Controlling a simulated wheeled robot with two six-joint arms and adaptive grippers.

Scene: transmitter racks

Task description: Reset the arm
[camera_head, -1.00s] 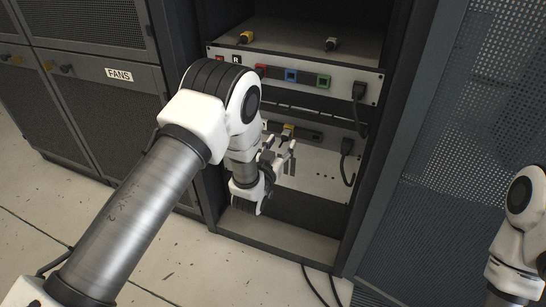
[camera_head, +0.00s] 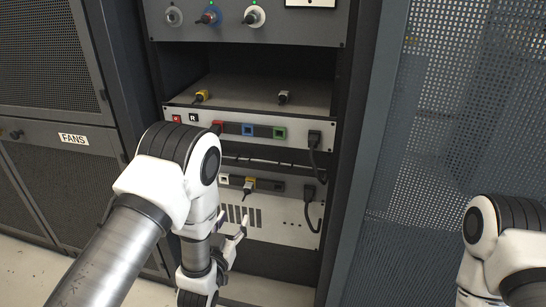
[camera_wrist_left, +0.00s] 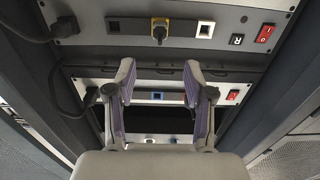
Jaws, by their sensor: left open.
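My left gripper (camera_head: 233,228) is open and empty, in front of the lower rack unit (camera_head: 275,210). Its two spread fingers also show in the left wrist view (camera_wrist_left: 158,85), with nothing between them. A yellow-collared plug (camera_head: 249,186) sits in the lower unit, above and right of the gripper in the head view, apart from it. The same kind of plug shows at the top of the wrist view (camera_wrist_left: 159,29). My right arm shows at the right edge of the head view; its gripper is out of frame.
The upper unit (camera_head: 240,130) carries red, blue and green sockets and a black power plug (camera_head: 314,139). Rack side frames flank the bay; a mesh door (camera_head: 440,130) stands right.

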